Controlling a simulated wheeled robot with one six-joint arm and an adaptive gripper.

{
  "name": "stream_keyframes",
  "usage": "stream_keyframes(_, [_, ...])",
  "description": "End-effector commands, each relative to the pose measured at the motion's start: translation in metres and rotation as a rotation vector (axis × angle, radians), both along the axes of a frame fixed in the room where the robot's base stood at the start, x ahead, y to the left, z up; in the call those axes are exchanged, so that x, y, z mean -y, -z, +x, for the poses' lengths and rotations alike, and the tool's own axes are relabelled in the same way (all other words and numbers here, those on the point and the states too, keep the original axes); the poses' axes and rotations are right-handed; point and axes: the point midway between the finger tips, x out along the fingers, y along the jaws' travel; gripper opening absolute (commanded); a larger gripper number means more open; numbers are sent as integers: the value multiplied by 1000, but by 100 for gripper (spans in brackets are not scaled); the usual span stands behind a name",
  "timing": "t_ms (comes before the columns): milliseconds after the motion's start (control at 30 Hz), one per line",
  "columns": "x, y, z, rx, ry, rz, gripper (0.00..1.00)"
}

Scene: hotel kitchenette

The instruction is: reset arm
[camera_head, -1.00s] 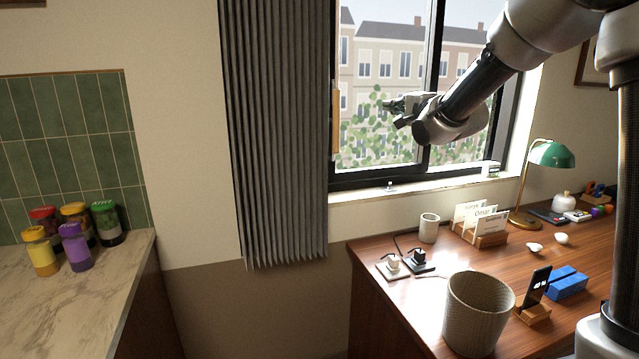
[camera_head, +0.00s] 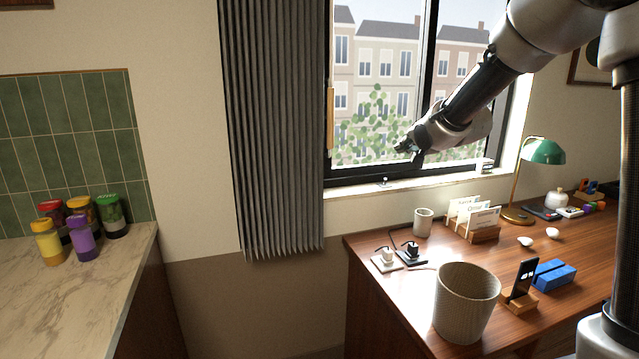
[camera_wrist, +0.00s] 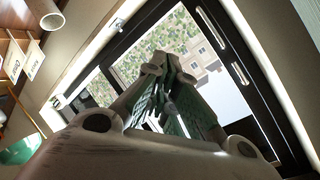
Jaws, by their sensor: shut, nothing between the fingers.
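My gripper (camera_head: 408,152) is in front of the window, above the sill and the back edge of the desk. In the wrist view my gripper (camera_wrist: 160,75) shows its green-padded fingers pointing toward the window. The fingers are shut and hold nothing. My arm comes in from the upper right and slopes down to the gripper.
The wooden desk (camera_head: 400,297) holds a woven bin (camera_head: 466,303), a card holder (camera_head: 484,235), a green lamp (camera_head: 541,152), a white cup (camera_head: 423,222) and a phone stand (camera_head: 521,297). A grey curtain (camera_head: 272,130) hangs left of the window (camera_head: 375,90). Several lidded jars stand on the marble counter (camera_head: 75,295).

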Motion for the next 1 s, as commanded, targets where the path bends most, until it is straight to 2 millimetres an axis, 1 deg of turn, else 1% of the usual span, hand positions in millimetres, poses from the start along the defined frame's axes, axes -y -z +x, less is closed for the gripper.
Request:
stream_keyframes(33, [7, 15, -11, -50, -9, -75, 0])
stream_keyframes(67, [12, 25, -20, -86, -19, -130, 0])
stream_keyframes(100, [19, 36, -33, -135, -36, -204, 0])
stream_keyframes(167, [33, 52, -59, -217, -71, -320, 0])
stream_keyframes(233, [51, 67, -101, -329, -134, -460, 0])
stream_keyframes(267, [59, 73, -123, -381, -169, -517, 0])
stream_keyframes(300, [70, 78, -154, -451, -223, -586, 0])
stream_keyframes(367, [84, 82, -204, -545, -310, -671, 0])
stream_keyframes(400, [93, 84, -237, -602, -370, -714, 0])
stream_keyframes(467, [102, 84, -287, -673, -459, -758, 0])
stream_keyframes(500, [107, 83, -321, -712, -513, -775, 0])
stream_keyframes(600, [114, 79, -389, -762, -594, -781, 0])
stream_keyframes(667, [116, 76, -414, -761, -586, -766, 0])
stream_keyframes(700, [118, 73, -423, -743, -568, -759, 0])
stream_keyframes(733, [118, 70, -428, -724, -553, -758, 0])
stream_keyframes(800, [121, 63, -434, -683, -521, -760, 0])
stream_keyframes(900, [123, 54, -438, -644, -490, -765, 0])
stream_keyframes(1000, [125, 50, -439, -631, -477, -767, 0])
